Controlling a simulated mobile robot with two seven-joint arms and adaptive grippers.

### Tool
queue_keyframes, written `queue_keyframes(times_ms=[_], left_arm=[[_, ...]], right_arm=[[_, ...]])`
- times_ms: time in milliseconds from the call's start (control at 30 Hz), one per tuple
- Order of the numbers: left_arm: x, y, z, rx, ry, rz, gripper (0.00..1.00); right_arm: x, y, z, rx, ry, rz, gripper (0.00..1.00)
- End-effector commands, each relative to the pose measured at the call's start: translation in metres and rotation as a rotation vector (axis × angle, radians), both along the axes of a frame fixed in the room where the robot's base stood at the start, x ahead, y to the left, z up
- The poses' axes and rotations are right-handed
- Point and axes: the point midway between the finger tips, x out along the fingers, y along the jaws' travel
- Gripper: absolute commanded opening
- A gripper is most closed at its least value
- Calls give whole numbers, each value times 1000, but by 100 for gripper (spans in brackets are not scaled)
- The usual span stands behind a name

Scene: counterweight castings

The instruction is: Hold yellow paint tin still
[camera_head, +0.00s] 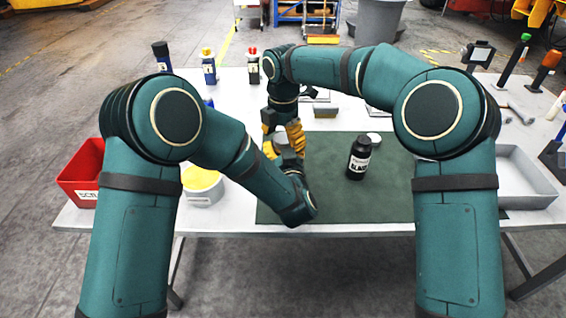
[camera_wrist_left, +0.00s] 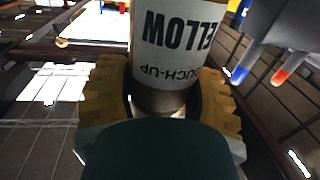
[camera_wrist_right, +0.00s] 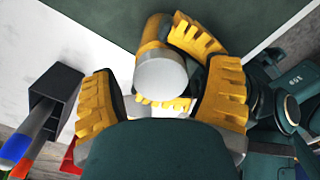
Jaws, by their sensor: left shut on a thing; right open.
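The yellow paint tin (camera_wrist_left: 178,45) fills the middle of the left wrist view, its pale label reading upside down. My left gripper (camera_wrist_left: 160,100) is shut on it, one yellow pad on each side. In the right wrist view the tin (camera_wrist_right: 152,32) shows its yellow side and its pale round end. My right gripper (camera_wrist_right: 160,98) is open, with its fingers apart on either side of that end. In the head view my right gripper (camera_head: 284,126) is just above my left gripper (camera_head: 286,156), over the mat's left part. The tin is mostly hidden there.
A white tub with yellow contents (camera_head: 203,195) and a red bin (camera_head: 72,180) are at left. A grey tray (camera_head: 535,192) is at right.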

Motion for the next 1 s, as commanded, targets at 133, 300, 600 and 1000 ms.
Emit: queue_keyframes(times_ms=[133,300,600,1000], left_arm=[[0,0,-1,1,2,0,0],[0,0,-1,0,2,0,0],[0,0,-1,1,1,0,0],[0,0,-1,1,1,-1,0]], right_arm=[[0,0,0,0,0,0,77],[0,0,0,0,0,-1,49],[0,0,0,0,0,-34,3],[0,0,-1,1,-1,-741,3]])
